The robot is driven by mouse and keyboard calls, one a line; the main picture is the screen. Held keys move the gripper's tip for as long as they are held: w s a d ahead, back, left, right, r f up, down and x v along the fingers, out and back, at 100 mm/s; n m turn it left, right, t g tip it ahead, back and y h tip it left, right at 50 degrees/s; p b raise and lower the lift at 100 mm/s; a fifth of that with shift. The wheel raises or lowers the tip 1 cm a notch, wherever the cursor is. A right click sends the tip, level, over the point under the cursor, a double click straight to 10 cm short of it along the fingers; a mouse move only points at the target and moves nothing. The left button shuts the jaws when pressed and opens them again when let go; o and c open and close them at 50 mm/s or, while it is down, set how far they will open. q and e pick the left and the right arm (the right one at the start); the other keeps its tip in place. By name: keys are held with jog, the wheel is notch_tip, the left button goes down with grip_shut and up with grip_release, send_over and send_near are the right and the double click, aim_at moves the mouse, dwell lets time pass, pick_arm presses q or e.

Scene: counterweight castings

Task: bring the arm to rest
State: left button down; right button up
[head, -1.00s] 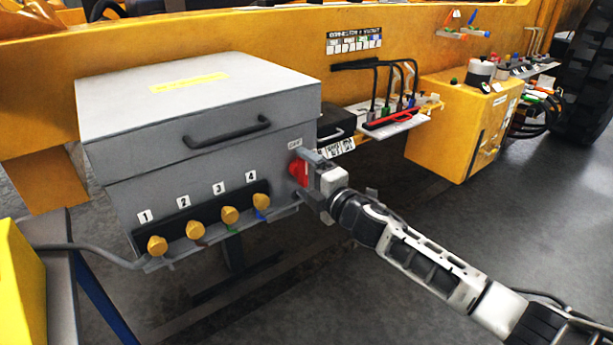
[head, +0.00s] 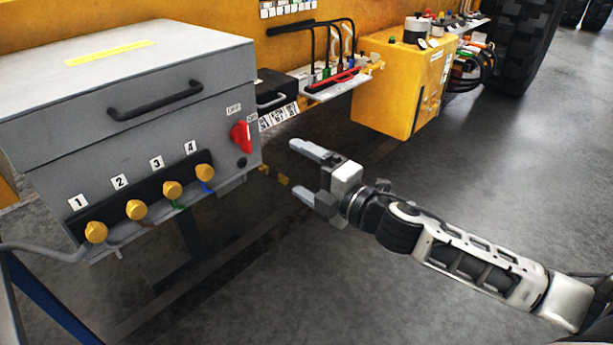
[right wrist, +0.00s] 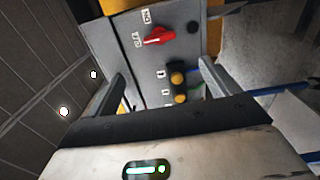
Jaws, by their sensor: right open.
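My right gripper (head: 308,172) is open and empty. It hangs in free air to the right of the grey box, apart from it. The grey box (head: 75,155) has a closed lid with a black handle and a red rotary switch (head: 241,136) on its right front. The switch also shows ahead of the open fingers in the right wrist view (right wrist: 159,36). Labels stand beside the switch, too small to read surely in the head view. My left gripper is not in view.
Yellow plugs (head: 172,190) numbered 1 to 4 line the box's front edge. A shelf with black hooked tools and a red-handled item (head: 333,80) and a yellow box (head: 398,88) stand behind. A large tyre (head: 512,45) is at the back right. The floor (head: 480,180) at right is clear.

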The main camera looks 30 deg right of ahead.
jog(key=shift+s, duration=0.2)
dwell(0.4)
